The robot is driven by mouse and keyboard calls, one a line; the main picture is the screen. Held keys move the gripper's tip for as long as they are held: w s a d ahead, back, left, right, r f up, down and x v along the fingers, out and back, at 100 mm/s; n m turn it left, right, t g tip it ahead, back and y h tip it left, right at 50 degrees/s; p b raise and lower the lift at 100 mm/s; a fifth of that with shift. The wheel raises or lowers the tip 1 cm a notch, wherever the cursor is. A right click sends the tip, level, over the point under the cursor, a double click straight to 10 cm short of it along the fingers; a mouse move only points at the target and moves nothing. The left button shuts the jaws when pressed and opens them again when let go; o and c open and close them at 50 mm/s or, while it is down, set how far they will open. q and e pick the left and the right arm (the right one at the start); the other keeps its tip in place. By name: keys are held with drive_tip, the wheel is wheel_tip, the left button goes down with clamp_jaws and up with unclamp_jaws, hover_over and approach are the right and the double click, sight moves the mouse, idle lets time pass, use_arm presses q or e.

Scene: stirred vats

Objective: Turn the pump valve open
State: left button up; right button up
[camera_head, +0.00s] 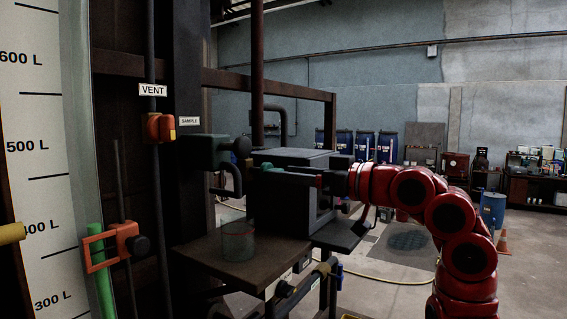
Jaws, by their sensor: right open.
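My right gripper (290,178) reaches in from the right on a red arm. It is open, with its fingers pointing left in front of a dark box-like unit. No handle shows clearly between the fingers. A dark pipe with a valve-like fitting (284,289) and a lever runs low in front of the small bench; I cannot tell whether this is the pump valve. The gripper is above this fitting and apart from it. No label naming the pump is readable. My left gripper is not in view.
A red valve (160,128) sits under the VENT label. A dark green tap (225,152) is below the SAMPLE label. A glass beaker (238,242) stands on the bench (205,248). A litre scale (40,150) is at left. Open floor lies at right.

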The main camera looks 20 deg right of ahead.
drive_tip(key=shift+x, duration=0.95)
clamp_jaws()
drive_tip(key=shift+d+f, duration=0.1)
drive_tip(key=n+b, duration=0.3)
drive_tip(key=n, duration=1.4)
drive_tip(key=shift+n, duration=0.4)
unclamp_jaws()
